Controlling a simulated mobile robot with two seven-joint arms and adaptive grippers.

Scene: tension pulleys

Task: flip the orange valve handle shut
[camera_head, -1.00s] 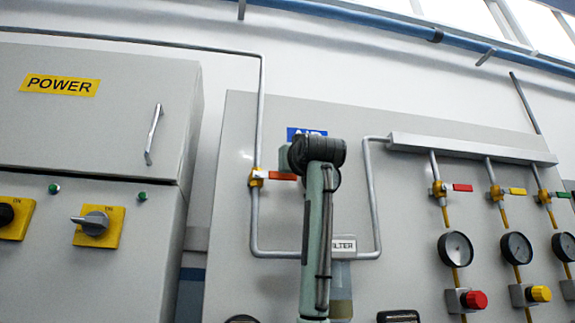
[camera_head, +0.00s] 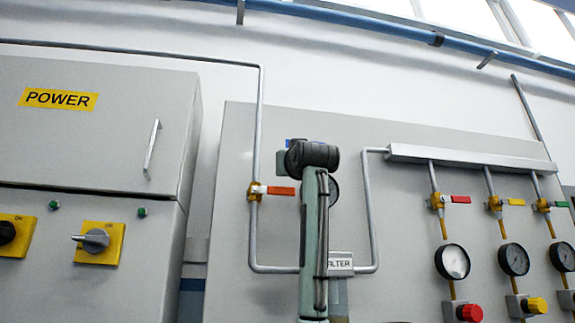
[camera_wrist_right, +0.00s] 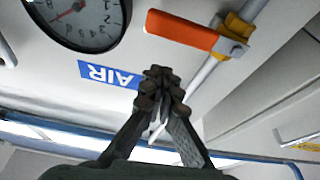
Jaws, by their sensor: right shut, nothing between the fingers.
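The orange valve handle (camera_head: 281,191) points right, crosswise to the vertical grey pipe, from its brass valve body (camera_head: 255,190) in the head view. In the right wrist view the orange handle (camera_wrist_right: 182,31) is at the top, with the valve body (camera_wrist_right: 235,36) on the pipe to its right. My right gripper (camera_wrist_right: 163,84) is shut and empty. Its fingertips are beside the blue AIR label (camera_wrist_right: 108,73), apart from the handle in the picture. In the head view my right wrist hides the fingers. My left gripper is not in view.
A pressure gauge (camera_wrist_right: 75,20) is at the upper left of the right wrist view. In the head view, pipes run around the FILTER label (camera_head: 340,262), smaller coloured valves (camera_head: 460,199) are at the right, and a grey POWER cabinet (camera_head: 80,145) stands at the left.

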